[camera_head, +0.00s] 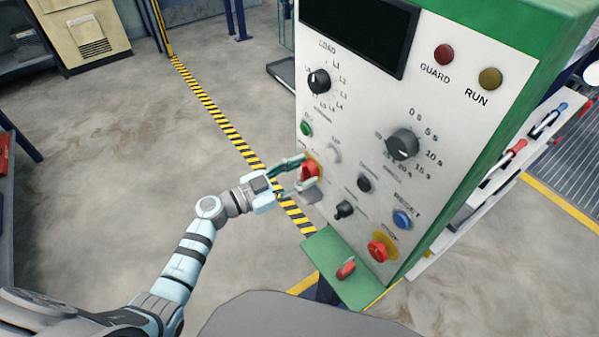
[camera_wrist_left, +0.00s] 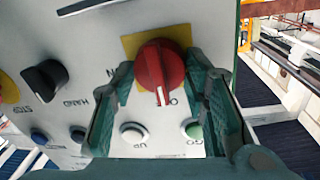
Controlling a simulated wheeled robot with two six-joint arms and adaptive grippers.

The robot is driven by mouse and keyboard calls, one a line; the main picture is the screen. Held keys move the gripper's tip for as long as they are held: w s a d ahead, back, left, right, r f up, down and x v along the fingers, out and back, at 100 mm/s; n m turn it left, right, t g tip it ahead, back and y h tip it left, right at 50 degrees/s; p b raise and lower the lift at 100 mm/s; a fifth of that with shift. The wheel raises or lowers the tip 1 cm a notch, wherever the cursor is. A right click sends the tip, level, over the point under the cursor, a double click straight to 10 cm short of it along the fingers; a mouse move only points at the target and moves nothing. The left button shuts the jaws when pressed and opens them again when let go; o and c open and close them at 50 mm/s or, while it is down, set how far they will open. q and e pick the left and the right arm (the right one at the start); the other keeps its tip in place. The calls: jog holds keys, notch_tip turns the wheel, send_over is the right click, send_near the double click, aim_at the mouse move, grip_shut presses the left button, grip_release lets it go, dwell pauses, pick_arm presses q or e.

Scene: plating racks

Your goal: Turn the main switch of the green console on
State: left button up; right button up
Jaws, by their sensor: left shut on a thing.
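The green console (camera_head: 549,40) has a pale front panel, and its main switch (camera_head: 310,170) is a red rotary knob on a yellow plate at the panel's left edge. My left gripper (camera_head: 303,173) reaches it from the left and is shut on the knob. In the left wrist view the red knob (camera_wrist_left: 158,68) sits between the two dark green fingers (camera_wrist_left: 163,80), one on each side. Its white mark points down in that upside-down view, near a partly hidden label. My right gripper is not in view.
Close around the switch are a green button (camera_head: 306,129), a white button (camera_head: 333,153), a black selector (camera_head: 344,210) and a black knob (camera_head: 364,184). A red stop button (camera_head: 378,251) and blue reset button (camera_head: 402,219) sit lower right. A green ledge (camera_head: 350,284) juts out below.

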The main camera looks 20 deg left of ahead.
pick_arm(q)
jog(key=shift+r+m, duration=0.1)
jog(key=shift+m, duration=0.2)
jog(key=m+p, duration=0.1)
jog(key=m, duration=0.1)
jog(key=shift+m+p, duration=0.3)
jog(key=shift+p, duration=0.1)
jog(key=m+p, duration=0.1)
jog(key=m, duration=0.3)
jog(key=shift+m+y, duration=0.3)
jog(key=shift+y, duration=0.1)
jog(key=m, duration=0.4)
jog(key=shift+s+d+p, duration=0.1)
jog(key=shift+p, duration=0.2)
jog(key=m, duration=0.5)
jog(key=shift+y, duration=0.4)
jog(key=o, duration=1.1)
jog(key=shift+o, duration=0.2)
